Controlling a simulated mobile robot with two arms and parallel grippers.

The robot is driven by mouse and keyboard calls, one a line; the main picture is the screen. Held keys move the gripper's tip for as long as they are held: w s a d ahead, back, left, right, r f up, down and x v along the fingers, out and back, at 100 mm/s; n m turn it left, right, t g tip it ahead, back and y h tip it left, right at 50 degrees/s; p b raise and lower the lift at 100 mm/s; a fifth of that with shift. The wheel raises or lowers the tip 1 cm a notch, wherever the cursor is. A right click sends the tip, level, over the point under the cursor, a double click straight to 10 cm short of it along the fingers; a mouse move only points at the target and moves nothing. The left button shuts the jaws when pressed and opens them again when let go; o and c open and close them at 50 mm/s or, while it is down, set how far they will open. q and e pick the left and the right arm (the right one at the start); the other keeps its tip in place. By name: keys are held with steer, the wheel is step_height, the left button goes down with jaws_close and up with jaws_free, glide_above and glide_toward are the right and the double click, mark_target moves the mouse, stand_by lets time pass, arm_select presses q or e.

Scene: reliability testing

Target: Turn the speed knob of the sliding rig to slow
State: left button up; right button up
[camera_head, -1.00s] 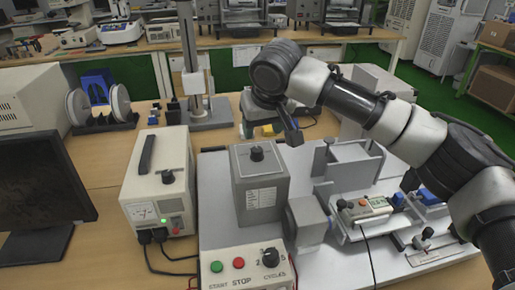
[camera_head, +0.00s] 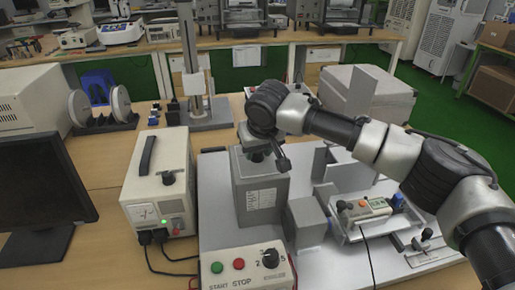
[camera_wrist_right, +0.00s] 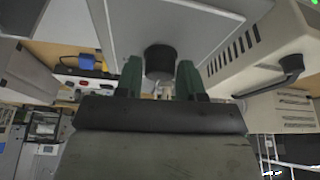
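The sliding rig stands on a light grey base plate (camera_head: 330,262). Its grey box (camera_head: 262,198) has a black knob on top, largely hidden by my right gripper in the head view. In the right wrist view the knob (camera_wrist_right: 160,62) lies between the two green fingers. My right gripper (camera_head: 257,155) points down over the box top. The fingers are apart, one on each side of the knob and close to it; I cannot tell whether they touch it. The knob's scale marks cannot be read. My left gripper is out of view.
A cream power supply (camera_head: 160,185) with a handle stands just left of the grey box. A control panel (camera_head: 243,266) with green and red buttons and a cycles knob is in front. The rig's carriage (camera_head: 362,212) is to the right. A monitor (camera_head: 38,185) stands at the far left.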

steer(key=c, duration=0.4)
steer(key=shift+r+p, duration=0.1)
steer(key=shift+p, duration=0.25)
steer(key=shift+c, duration=0.2)
steer(key=n+y+p, duration=0.1)
steer(key=n+p, duration=0.1)
steer(key=p, duration=0.2)
steer(key=n+g+p, duration=0.1)
steer(key=n+p, duration=0.2)
steer(key=p, duration=0.1)
steer(key=shift+r+y, duration=0.2)
steer(key=shift+y, duration=0.2)
steer(key=shift+f+n+g+p, duration=0.1)
steer(key=shift+n+g+p, duration=0.2)
steer(key=shift+n+p, duration=0.5)
steer(key=shift+w+d+f+n+y+p, duration=0.1)
steer(key=shift+n+y+p, duration=0.25)
steer(key=shift+n, duration=0.65)
steer(key=shift+f+n+g+y, duration=0.15)
steer(key=shift+n+g, duration=0.25)
steer(key=shift+n, duration=0.45)
steer(key=shift+r+n+g+y, duration=0.1)
steer(key=shift+n+g, duration=0.3)
steer(key=shift+n, duration=0.45)
steer(key=o, duration=0.9)
